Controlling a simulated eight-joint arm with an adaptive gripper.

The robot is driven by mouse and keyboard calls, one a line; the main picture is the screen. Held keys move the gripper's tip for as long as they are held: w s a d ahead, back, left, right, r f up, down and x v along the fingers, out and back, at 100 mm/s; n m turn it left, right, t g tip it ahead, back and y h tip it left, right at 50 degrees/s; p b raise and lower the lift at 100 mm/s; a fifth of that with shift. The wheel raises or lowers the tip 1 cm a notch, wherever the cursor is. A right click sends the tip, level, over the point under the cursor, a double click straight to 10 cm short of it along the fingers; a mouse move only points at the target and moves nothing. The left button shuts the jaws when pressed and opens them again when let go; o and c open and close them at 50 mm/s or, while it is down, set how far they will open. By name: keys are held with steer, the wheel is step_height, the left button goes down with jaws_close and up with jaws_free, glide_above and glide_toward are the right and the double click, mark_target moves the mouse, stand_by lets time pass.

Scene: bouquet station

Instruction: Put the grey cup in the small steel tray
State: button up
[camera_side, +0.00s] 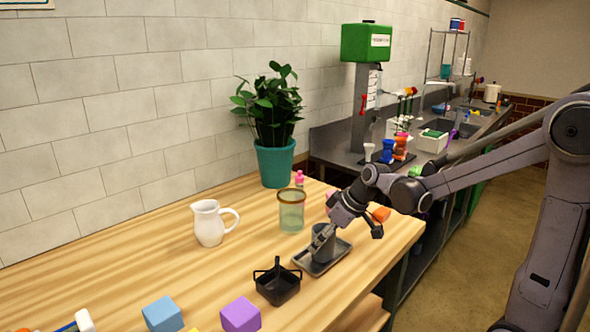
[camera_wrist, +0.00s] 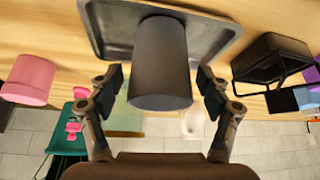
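The grey cup (camera_wrist: 160,60) stands in the small steel tray (camera_wrist: 220,38), its near end towards the wrist camera. In the side view the cup (camera_side: 323,243) is inside the tray (camera_side: 338,252), near its middle, and looks slightly tilted or partly covered. My gripper (camera_wrist: 160,82) has one finger on each side of the cup's near end in the wrist view. A narrow gap shows between each finger and the cup, so it looks open and not holding it. In the side view my gripper (camera_side: 356,213) is just above and right of the cup.
A black basket (camera_side: 277,285) stands in front of the tray. A greenish glass (camera_side: 291,211) stands behind it, with a white pitcher (camera_side: 210,222) left. The table's left middle is clear.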

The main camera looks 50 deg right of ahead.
steer(key=v, duration=1.2)
steer(key=s+a+f+m+t+h, duration=0.1)
steer(key=s+a+f+m, duration=0.1)
steer(key=s+a+f, duration=0.4)
steer(key=s+a, duration=0.2)
steer(key=a, duration=0.2)
